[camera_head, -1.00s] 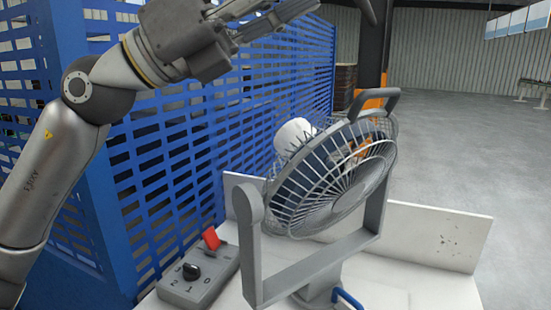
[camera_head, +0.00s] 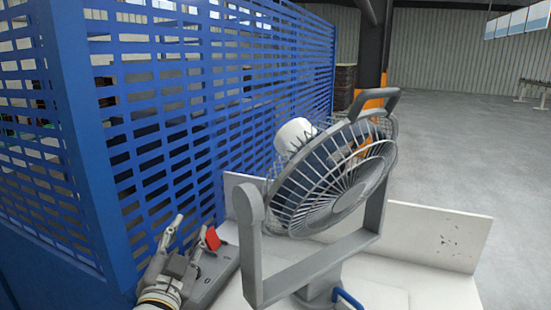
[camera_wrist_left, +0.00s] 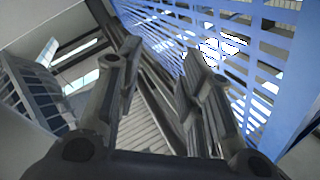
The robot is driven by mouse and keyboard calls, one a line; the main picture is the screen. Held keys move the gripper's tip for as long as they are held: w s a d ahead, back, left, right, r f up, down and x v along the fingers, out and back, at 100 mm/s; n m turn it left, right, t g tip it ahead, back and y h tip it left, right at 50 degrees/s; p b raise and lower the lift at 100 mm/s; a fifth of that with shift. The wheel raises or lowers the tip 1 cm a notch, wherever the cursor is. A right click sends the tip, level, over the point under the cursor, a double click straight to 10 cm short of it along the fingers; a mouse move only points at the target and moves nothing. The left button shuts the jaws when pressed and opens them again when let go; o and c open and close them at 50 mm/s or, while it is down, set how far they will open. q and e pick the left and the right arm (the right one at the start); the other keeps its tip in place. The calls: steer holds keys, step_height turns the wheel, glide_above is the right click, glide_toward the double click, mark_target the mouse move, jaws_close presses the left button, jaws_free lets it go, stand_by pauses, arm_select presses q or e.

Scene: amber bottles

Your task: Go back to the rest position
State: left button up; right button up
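My left gripper (camera_head: 186,236) is low in the head view, left of the fan and in front of the grey control box (camera_head: 213,277), partly covering it. Its fingers point up and are apart with nothing between them. In the left wrist view the fingers of the left gripper (camera_wrist_left: 158,75) are also spread and empty, with the blue lattice (camera_wrist_left: 200,45) beyond. My right gripper is in neither view.
A caged grey fan (camera_head: 335,180) stands on a white table (camera_head: 385,280) with a low back panel (camera_head: 440,235). A red switch (camera_head: 212,238) is on the control box. A blue perforated fence (camera_head: 200,110) runs along the left. Open floor (camera_head: 470,150) lies to the right.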

arm_select(q)
steer(key=s+a+f+n+g, duration=0.15)
steer(key=s+f+g, duration=0.35)
steer(key=f, duration=0.6)
steer(key=s+a+f+n+g, duration=0.1)
steer(key=s+f+n+g, duration=0.15)
steer(key=s+f, duration=0.7)
steer(key=s+f+g, duration=0.8)
steer(key=s+f, duration=0.5)
steer(key=s, duration=0.3)
steer(key=s+f+g+b, duration=0.25)
steer(key=f+b, duration=1.05)
steer(key=f, duration=2.7)
steer(key=s+a+f+b, duration=0.1)
steer(key=s+f+b, duration=0.3)
steer(key=s+f, duration=0.4)
steer(key=s+a+f+b, duration=0.2)
steer(key=s+f+b, duration=0.3)
steer(key=f, duration=1.1)
steer(key=s, duration=0.3)
steer(key=shift+s+f, duration=0.2)
steer(key=shift+s, duration=0.2)
